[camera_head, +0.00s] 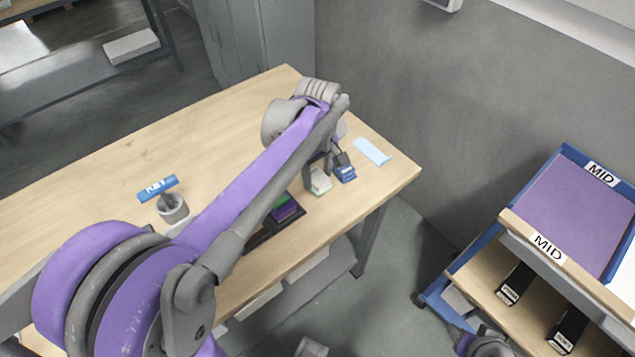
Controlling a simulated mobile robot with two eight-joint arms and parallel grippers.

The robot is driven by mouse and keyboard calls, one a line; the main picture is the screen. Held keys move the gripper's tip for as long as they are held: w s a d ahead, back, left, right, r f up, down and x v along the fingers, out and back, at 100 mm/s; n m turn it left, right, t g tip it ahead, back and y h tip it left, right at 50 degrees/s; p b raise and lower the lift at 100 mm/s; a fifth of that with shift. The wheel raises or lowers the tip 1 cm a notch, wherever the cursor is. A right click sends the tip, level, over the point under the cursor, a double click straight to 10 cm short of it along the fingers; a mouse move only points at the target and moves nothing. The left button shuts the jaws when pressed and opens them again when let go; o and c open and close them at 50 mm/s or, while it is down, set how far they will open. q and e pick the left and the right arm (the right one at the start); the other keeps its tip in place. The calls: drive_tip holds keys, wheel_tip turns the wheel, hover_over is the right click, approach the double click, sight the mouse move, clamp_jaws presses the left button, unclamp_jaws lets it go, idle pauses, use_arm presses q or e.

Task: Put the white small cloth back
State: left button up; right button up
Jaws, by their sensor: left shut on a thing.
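The white small cloth (320,183) is a small pale folded piece near the right front edge of the wooden table (110,175). My left arm reaches across the table from the lower left. My left gripper (319,174) points down with its fingers around the white cloth and is shut on it. The arm's wrist hides part of the fingers, and I cannot tell whether the cloth is touching the tabletop. My right gripper does not show clearly.
A blue box (346,173) stands close beside the left gripper. A light blue sheet (372,151) lies behind it. A dark tray (262,237) with coloured items is partly behind my arm. A grey cup (173,209) and a blue KEY sign (158,188) are left. A blue-framed MID shelf (570,210) stands right.

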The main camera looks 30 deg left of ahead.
sight(317, 177)
use_arm(q)
drive_tip(key=shift+f, duration=1.7)
drive_tip(key=shift+f, duration=0.1)
drive_tip(key=o, duration=1.3)
drive_tip(key=shift+o, duration=0.2)
drive_tip(key=shift+r, duration=0.2)
wheel_tip(317, 177, up, 12)
drive_tip(key=shift+f+p, duration=0.1)
drive_tip(key=shift+p, duration=0.35)
